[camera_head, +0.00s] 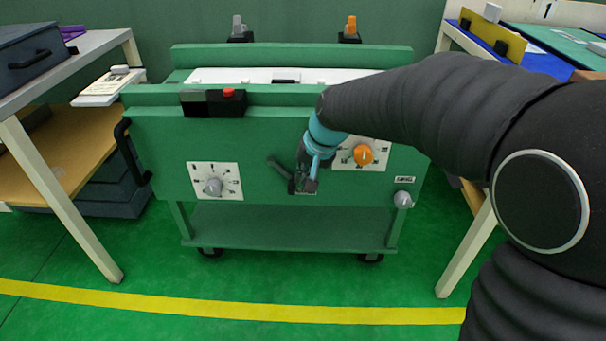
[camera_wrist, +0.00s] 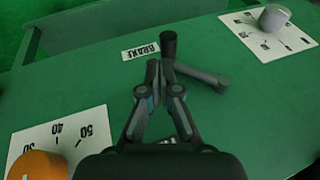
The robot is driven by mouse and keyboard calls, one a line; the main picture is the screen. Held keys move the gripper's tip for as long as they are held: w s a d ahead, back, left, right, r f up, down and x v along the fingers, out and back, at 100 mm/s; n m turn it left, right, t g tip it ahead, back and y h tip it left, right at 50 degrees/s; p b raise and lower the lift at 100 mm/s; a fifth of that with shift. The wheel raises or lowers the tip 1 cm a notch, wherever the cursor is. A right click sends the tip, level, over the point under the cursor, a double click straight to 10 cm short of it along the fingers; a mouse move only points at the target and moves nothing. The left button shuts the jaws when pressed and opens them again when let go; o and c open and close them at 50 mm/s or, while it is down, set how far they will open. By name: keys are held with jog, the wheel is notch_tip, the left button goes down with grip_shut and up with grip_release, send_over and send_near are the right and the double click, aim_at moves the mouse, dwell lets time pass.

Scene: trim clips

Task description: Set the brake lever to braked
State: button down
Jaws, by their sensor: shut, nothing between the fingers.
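The brake lever (camera_head: 279,167) is on the front panel of the green cart, left of my gripper in the head view. In the wrist view the lever (camera_wrist: 205,77) is a grey bar slanting right and down, with a dark cylinder (camera_wrist: 168,45) at its left end. A white BRAKE label (camera_wrist: 140,52) is beside it. My gripper (camera_wrist: 158,76) is shut and empty, fingertips close beside the lever; I cannot tell whether they touch it. In the head view my gripper (camera_head: 303,188) hides part of the lever's mount.
A grey dial (camera_head: 213,187) is left on the panel, an orange knob (camera_head: 363,155) right, and a grey knob (camera_head: 403,199) lower right. A black box with a red button (camera_head: 228,93) sits on the cart's edge. Tables stand on both sides.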

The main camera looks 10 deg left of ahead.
jog(key=d+r+p, duration=0.2)
jog(key=d+r, duration=0.7)
jog(key=r, duration=0.1)
jog(key=shift+s+d, duration=0.25)
jog(key=shift+s, duration=0.2)
